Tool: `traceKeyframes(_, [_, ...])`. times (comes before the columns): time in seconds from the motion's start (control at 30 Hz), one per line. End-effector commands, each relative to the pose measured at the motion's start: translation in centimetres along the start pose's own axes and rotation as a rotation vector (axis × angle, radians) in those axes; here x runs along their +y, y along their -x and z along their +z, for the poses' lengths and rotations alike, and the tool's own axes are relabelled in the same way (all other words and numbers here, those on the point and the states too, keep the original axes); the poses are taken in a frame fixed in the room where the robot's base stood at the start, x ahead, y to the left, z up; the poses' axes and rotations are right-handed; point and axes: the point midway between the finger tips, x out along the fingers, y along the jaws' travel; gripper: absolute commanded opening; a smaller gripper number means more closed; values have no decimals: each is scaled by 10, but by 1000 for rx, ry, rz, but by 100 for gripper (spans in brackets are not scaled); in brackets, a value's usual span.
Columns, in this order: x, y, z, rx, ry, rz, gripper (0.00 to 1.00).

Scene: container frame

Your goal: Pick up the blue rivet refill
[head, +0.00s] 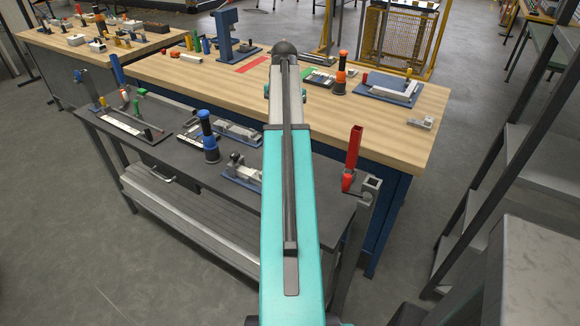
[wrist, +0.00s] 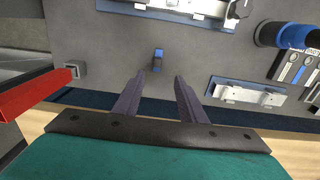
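A small blue piece with a dark grey part (wrist: 158,58), likely the blue rivet refill, is on the dark grey bench top in the wrist view. My gripper (wrist: 161,77) is open, its two purple-grey fingers apart with nothing between them. The blue piece appears just beyond the fingertips, roughly in line with the gap; the height between them is hard to tell. In the head view my arm covers this part of the bench, and neither the piece nor the gripper fingers can be made out there.
A red-handled vise (head: 353,155) stands at the grey bench's right end. The wooden bench (head: 400,135) behind holds an orange-and-black tool (head: 341,73). Bare grey surface surrounds the blue piece.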

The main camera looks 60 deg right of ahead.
Motion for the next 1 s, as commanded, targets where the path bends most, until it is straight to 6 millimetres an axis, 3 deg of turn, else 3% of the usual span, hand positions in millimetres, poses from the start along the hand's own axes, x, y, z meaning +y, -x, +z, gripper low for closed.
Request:
traceKeyframes(0.53, [-2,-2,2,-1,12,-4,38])
traceKeyframes(1.0, [-3,-48,3,-3,13,-3,38])
